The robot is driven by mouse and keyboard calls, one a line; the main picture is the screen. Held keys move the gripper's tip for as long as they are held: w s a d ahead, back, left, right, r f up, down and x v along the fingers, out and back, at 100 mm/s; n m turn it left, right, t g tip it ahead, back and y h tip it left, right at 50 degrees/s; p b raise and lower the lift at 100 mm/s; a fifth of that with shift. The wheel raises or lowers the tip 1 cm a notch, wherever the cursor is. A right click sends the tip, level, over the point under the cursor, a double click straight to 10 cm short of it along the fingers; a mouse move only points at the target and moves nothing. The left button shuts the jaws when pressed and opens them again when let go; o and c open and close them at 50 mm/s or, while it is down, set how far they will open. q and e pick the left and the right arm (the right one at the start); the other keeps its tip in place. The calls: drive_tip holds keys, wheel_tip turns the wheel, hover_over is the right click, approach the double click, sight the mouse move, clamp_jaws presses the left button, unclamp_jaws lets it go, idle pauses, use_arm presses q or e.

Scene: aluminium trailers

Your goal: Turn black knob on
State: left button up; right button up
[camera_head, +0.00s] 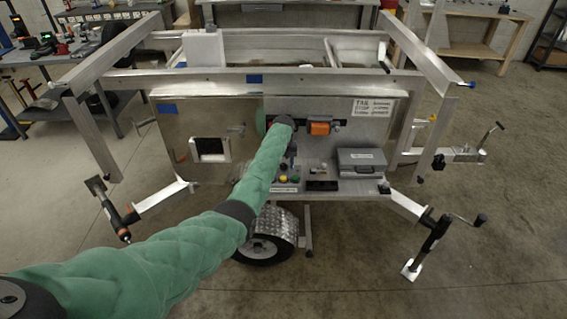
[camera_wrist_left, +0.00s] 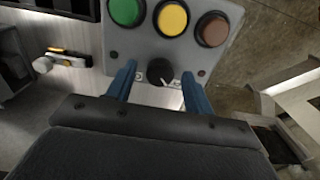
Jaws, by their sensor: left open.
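The black knob (camera_wrist_left: 160,72) sits on a grey control panel (camera_wrist_left: 143,44), below a row of green (camera_wrist_left: 126,11), yellow (camera_wrist_left: 173,19) and brown-red (camera_wrist_left: 212,29) buttons. A light pointer line shows on the knob. My left gripper (camera_wrist_left: 157,82) is open, with one blue finger on each side of the knob; I cannot tell whether they touch it. In the head view my green left arm reaches to the trailer's panel (camera_head: 287,182), and the knob and the gripper's fingers are hidden behind the arm. My right gripper is not in view.
The aluminium trailer (camera_head: 250,78) frames the work area. A grey case (camera_head: 362,161) stands on its shelf to the right of the panel. An orange device (camera_head: 320,128) hangs above. In the wrist view a small latch-like part (camera_wrist_left: 66,58) lies left of the panel.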

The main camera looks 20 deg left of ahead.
use_arm(q)
drive_tip(key=shift+c, duration=0.4)
drive_tip(key=c, duration=0.9)
